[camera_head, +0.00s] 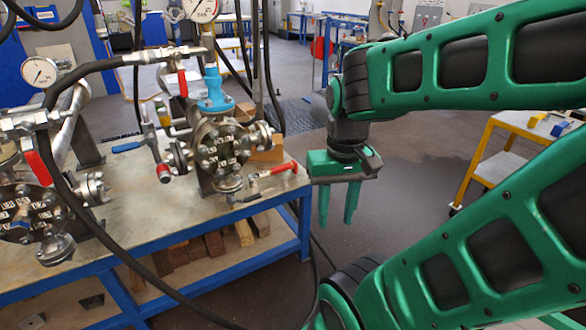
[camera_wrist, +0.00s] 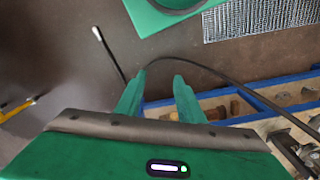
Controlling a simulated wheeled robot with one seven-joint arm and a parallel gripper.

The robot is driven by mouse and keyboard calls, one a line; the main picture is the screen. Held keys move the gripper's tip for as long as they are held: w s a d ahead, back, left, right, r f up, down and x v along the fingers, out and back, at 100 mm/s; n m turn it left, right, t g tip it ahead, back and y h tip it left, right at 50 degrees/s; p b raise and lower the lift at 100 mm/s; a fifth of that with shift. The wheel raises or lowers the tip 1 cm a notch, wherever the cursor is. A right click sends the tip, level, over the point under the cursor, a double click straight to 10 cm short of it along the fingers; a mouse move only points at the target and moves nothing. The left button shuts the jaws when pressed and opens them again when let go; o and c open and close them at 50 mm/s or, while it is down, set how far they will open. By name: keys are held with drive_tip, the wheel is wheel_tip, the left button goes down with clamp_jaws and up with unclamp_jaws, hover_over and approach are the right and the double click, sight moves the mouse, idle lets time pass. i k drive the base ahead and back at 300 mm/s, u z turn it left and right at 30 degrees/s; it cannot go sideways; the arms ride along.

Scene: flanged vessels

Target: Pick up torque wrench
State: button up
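A red-handled tool (camera_head: 278,170), which looks like the torque wrench, lies on the metal-topped bench near its right corner, just in front of the flanged vessel. Its metal end points left toward the vessel's lower flange. My green gripper (camera_head: 337,222) hangs pointing down, just right of the bench corner and clear of the tool. Its two fingers are apart with nothing between them. In the wrist view the open fingers (camera_wrist: 159,78) show over the floor, beside the blue bench frame. I cannot make out the wrench in that view.
The bench (camera_head: 130,216) carries flanged vessels (camera_head: 220,145) with gauges, valves and a black hose (camera_head: 62,165). Wooden blocks (camera_head: 262,224) lie on its lower shelf. A yellow cart (camera_head: 490,150) stands at the right. Floor (camera_head: 420,190) is open between bench and cart.

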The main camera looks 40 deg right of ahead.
sight(293, 165)
drive_tip(key=z, duration=0.85)
